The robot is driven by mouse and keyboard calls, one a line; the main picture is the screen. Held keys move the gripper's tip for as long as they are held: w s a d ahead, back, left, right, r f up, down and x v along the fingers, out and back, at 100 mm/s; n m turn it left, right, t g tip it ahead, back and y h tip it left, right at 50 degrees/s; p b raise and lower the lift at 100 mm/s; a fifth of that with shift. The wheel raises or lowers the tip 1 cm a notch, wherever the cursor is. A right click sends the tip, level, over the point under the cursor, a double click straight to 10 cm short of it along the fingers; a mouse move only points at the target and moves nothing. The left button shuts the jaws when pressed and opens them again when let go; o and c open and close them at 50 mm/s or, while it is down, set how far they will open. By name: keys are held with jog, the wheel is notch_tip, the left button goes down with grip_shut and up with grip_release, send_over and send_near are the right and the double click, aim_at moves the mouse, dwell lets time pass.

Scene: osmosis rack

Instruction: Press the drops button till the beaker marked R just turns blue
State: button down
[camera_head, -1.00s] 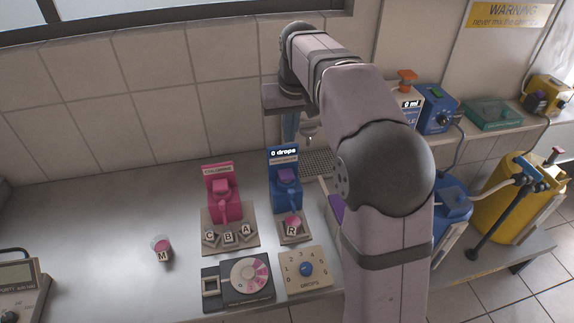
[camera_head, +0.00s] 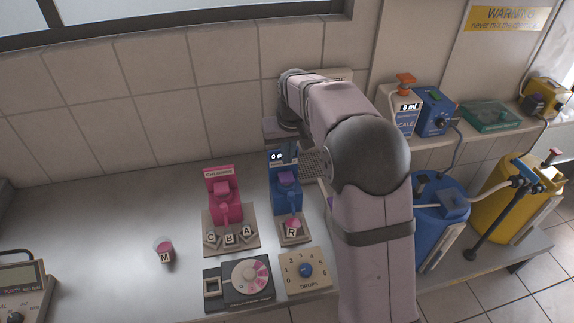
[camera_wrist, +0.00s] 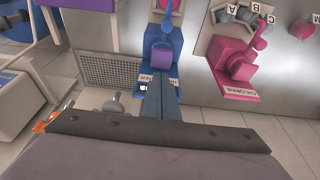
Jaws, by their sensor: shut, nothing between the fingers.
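The beaker marked R (camera_head: 292,225) holds pink liquid and stands on the base of the blue dropper stand (camera_head: 286,198). A purple-blue block (camera_head: 288,178) sits on top of that stand, below its display. The display is partly hidden by my gripper; before, it read 0 drops. My gripper (camera_wrist: 161,108) is shut and empty. In the wrist view its fingers lie over the display end of the blue stand (camera_wrist: 158,52). In the head view the gripper is above and behind the stand; I cannot tell whether it touches.
A pink stand (camera_head: 223,196) with beakers C, B and A is left of the blue one. Beaker M (camera_head: 165,250) stands farther left. A drops dial (camera_head: 305,270) and a colour wheel (camera_head: 249,277) lie in front. The left counter is mostly clear.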

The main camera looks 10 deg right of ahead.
aim_at(287, 176)
jog(key=p+x, duration=0.1)
jog(key=x, duration=0.1)
jog(key=s+x, duration=0.1)
jog(key=x, duration=0.2)
jog(key=shift+f+p, duration=0.3)
jog(key=shift+p, duration=0.1)
jog(key=shift+f, duration=0.1)
jog(key=shift+f+b, duration=0.75)
jog(key=shift+f, duration=0.2)
jog(key=shift+s+r, duration=0.1)
jog(key=shift+s, duration=0.05)
jog(key=shift+r+p, duration=0.3)
jog(key=shift+p, duration=0.15)
notch_tip(287, 176, up, 4)
jog(key=p, duration=0.2)
jog(key=shift+f+p, duration=0.25)
jog(key=shift+p, duration=0.05)
jog(key=b+v, duration=0.3)
jog(key=v, duration=0.7)
